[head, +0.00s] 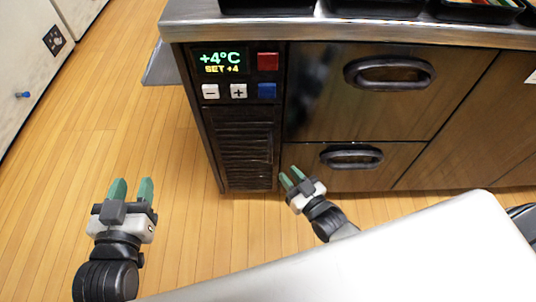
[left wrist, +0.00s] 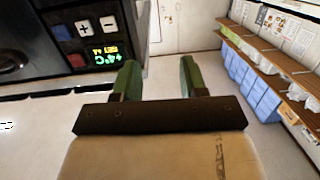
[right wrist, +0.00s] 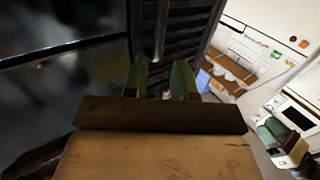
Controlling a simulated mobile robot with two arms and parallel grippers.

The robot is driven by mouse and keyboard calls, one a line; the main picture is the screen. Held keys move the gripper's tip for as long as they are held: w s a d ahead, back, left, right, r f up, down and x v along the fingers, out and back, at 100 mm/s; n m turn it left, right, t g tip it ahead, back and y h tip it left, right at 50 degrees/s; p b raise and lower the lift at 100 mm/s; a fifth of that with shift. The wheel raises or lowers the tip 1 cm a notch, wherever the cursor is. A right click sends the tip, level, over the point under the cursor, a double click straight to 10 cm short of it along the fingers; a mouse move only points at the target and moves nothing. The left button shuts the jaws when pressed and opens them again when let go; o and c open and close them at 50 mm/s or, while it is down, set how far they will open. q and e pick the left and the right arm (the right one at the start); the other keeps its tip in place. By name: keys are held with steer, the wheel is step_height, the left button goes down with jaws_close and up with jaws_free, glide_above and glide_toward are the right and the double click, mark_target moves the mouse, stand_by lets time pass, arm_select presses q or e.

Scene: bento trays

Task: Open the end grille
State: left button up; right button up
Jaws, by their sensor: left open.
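The end grille (head: 245,155) is a dark slatted panel at the left end of the counter unit, below the control panel. It looks shut, flush with the front. My right gripper (head: 292,179) is low in front of the unit, near the grille's lower right edge. In the right wrist view, its green fingers (right wrist: 160,75) stand apart. A thin upright metal bar (right wrist: 160,30) shows between and beyond them, before the dark slats (right wrist: 190,25). I see no contact with it. My left gripper (head: 132,190) is open and empty over the floor, left of the unit.
The control panel (head: 238,75) reads +4°C. Two drawers with black handles (head: 389,73) are right of the grille. Black trays (head: 375,8) stand on the counter. Wooden floor (head: 130,130) is clear left of the unit. A white cabinet (head: 25,60) stands at far left.

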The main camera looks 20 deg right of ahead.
mark_target(272, 155)
steer(key=b+x, duration=0.2)
steer(key=x, duration=0.6)
steer(key=shift+w+f, duration=0.1)
steer(key=shift+f, duration=0.05)
arm_select(q)
step_height(272, 155, up, 8)
steer(key=s+d+t+h, duration=0.1)
steer(key=t+h, duration=0.1)
steer(key=t, duration=0.5)
steer(key=shift+f, duration=0.15)
arm_select(e)
steer(key=shift+w+a, duration=0.2)
steer(key=shift+w, duration=0.45)
arm_select(q)
steer(key=shift+d, duration=0.1)
arm_select(e)
jaws_close()
